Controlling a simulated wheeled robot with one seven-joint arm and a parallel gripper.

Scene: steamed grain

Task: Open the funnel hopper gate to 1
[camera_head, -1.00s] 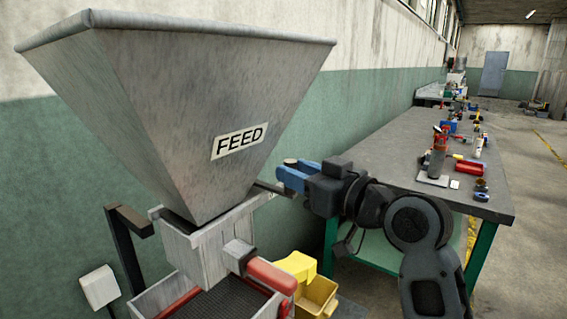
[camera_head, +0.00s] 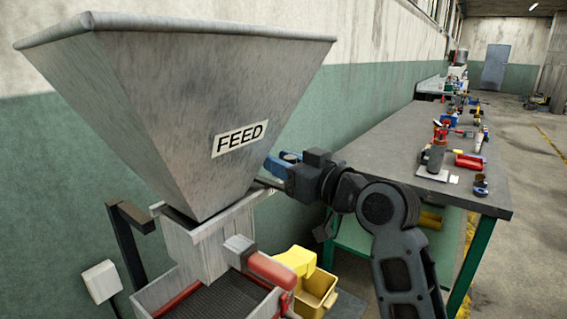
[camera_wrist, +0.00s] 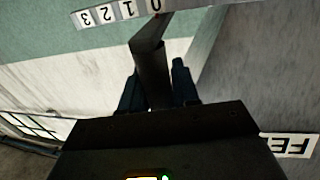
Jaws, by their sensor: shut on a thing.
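The grey metal funnel hopper (camera_head: 180,95) stands at the left and bears a FEED label (camera_head: 240,138). My gripper (camera_head: 280,165) is at the hopper's right side, just below the label's height. In the wrist view, its blue fingers (camera_wrist: 157,88) are shut around a dark gate handle (camera_wrist: 151,68), one finger on each side. The handle runs up to a number scale (camera_wrist: 118,13), seen upside down, marked 3, 2, 1, 0 from left to right. Its far end lies close to the 0 mark. The gate plate itself is hidden.
A red-ended part (camera_head: 270,268) and a yellow bin (camera_head: 318,293) lie below the hopper. A long grey bench (camera_head: 400,150) with several tools stands at the right. The green wall is close behind the hopper.

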